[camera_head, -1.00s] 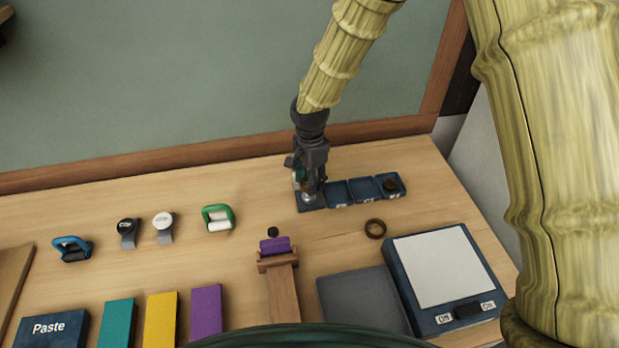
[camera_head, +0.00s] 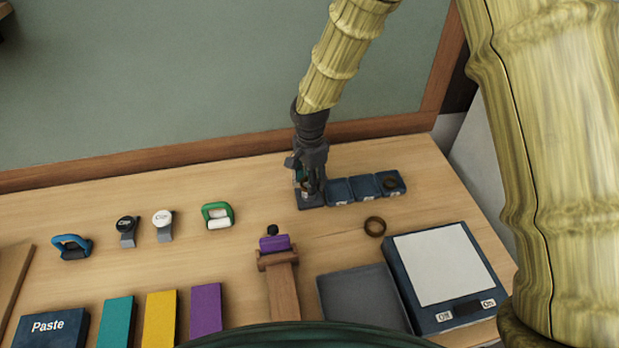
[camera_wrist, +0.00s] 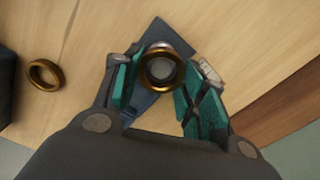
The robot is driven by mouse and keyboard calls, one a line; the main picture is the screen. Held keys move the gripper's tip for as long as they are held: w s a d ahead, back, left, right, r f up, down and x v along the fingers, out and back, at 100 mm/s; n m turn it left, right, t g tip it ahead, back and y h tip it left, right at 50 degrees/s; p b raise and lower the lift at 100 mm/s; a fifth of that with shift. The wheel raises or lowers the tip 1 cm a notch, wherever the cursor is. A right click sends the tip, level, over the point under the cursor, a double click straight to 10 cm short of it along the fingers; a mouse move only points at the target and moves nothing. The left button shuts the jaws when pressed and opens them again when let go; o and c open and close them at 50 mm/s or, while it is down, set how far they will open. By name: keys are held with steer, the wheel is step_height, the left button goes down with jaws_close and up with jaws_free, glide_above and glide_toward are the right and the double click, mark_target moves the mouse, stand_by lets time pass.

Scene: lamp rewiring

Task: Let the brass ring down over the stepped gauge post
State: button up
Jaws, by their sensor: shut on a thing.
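My gripper (camera_wrist: 155,85) is shut on a brass ring (camera_wrist: 161,87), held between its teal fingers. In the wrist view the silver stepped gauge post (camera_wrist: 158,45) shows beyond the ring, and a grey round part shows through its opening. I cannot tell how far the ring is down over the post. The post's dark blue base (camera_wrist: 178,34) lies below on the table. In the head view my gripper (camera_head: 309,183) points down over this base (camera_head: 311,204) and mostly hides the post and held ring.
A second brass ring (camera_head: 375,227) lies loose on the table; it also shows in the wrist view (camera_wrist: 45,75). Small blue trays (camera_head: 363,188) stand right beside the post's base. A scale (camera_head: 445,270) is at front right. A wooden stand (camera_head: 279,285) is in front.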

steer(key=shift+f, duration=0.3)
stand_by(0.5)
steer(key=o, duration=1)
steer(key=shift+o, duration=0.3)
steer(key=o, duration=0.4)
steer(key=shift+r, duration=0.1)
steer(key=shift+r+p, duration=2.5)
steer(key=shift+r, duration=1.4)
